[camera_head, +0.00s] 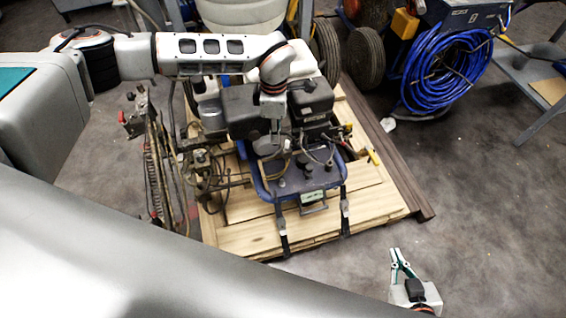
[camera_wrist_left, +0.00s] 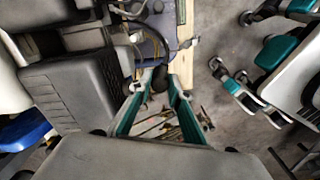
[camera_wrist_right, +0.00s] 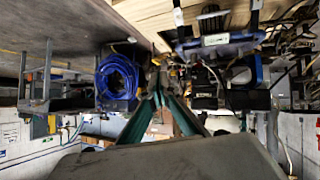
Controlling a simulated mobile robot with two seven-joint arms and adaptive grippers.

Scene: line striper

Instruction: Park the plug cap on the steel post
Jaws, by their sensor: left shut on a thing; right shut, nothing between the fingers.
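Small upright fittings (camera_head: 307,170) stand on the blue deck, but I cannot tell which one is the steel post. My right gripper (camera_head: 400,262) is shut and empty, low at the front right, away from the machine; its fingertips (camera_wrist_right: 160,88) meet in the right wrist view.
The striper stands on a wooden pallet (camera_head: 245,237). The black engine housing (camera_wrist_left: 70,90) is close beside my left gripper. Cables and hoses (camera_head: 165,150) hang at the left. A blue hose coil (camera_head: 440,75) is at the back right. The floor (camera_head: 480,200) at the right is clear.

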